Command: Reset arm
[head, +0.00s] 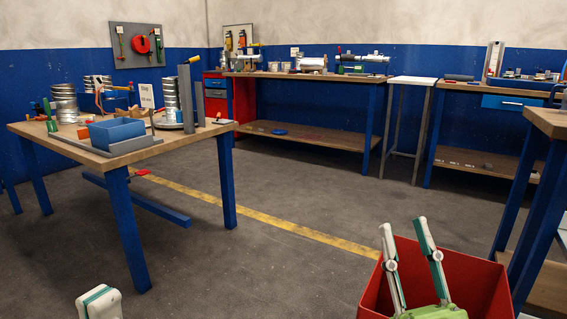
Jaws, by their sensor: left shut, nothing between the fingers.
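My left gripper (98,302) shows only as a white and teal tip at the bottom left edge. It is shut, with nothing seen in it, over the bare floor. My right gripper (404,236) is at the bottom right, pointing up in the picture. Its two white and green fingers stand apart with nothing between them. It appears in front of a red bin (482,280), whose inside is partly hidden by it. I cannot tell whether the gripper is over the bin or inside its rim.
A wooden table (82,152) with blue legs stands at the left, bearing a blue box (117,133), round ducts and tools. A long workbench (300,76) lines the back wall. Another bench (548,122) is close on the right. The grey floor in the middle, crossed by a yellow line (270,224), is clear.

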